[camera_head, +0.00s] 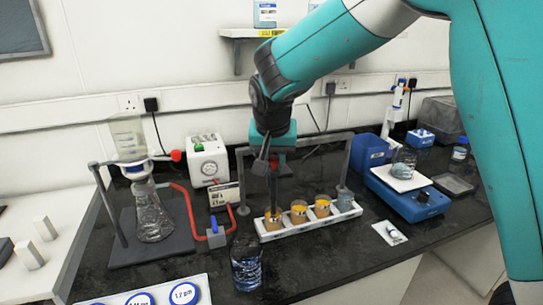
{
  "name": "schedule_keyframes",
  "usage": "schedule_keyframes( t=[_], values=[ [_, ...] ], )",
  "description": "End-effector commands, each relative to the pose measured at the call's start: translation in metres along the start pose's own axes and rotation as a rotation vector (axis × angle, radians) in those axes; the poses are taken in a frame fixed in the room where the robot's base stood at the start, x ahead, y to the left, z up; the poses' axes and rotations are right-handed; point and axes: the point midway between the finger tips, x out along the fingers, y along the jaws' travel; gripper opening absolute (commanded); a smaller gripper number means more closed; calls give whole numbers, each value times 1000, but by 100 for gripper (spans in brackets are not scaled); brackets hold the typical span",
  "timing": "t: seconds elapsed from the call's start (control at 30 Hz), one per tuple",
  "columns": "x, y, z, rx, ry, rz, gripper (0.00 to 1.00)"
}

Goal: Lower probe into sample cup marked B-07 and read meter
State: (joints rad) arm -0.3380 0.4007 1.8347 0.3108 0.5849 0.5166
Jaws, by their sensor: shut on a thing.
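My gripper (270,160) points down over the left end of a white rack (300,229). It is shut on a slim dark probe with a reddish upper part (273,185). The probe hangs about upright, and its lower end meets the leftmost amber cup (272,222) in this view; I cannot tell how deep it is. Two more amber cups with yellow tops (298,211) (322,207) and a greyish clear cup (345,199) stand in the rack to the right. The mark B-07 is not readable. A small box with a pale face (225,194), possibly the meter, stands left; no reading is legible.
A grey frame (349,160) stands behind the rack. A flask of clear liquid (153,216) with red tubing is at left. A bottle of bluish liquid (246,263) stands in front. A blue balance or stirrer (408,200) is at right. The bench front right is mostly clear.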

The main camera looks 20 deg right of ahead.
Motion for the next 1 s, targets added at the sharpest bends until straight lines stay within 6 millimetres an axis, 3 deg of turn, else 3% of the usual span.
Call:
schedule_keyframes(
  t=[0.3, 0.6, 0.63, 0.73, 1.0],
  values=[
    [-56, -1, -24, 0, 3, -1, 0],
    [-57, -1, -25, 2, 7, -4, 0],
    [-58, -1, -25, 2, 8, -4, 33],
    [-57, -1, -25, 2, 7, -4, 55],
    [-56, 0, -24, 0, 3, -1, 55]
  ],
)
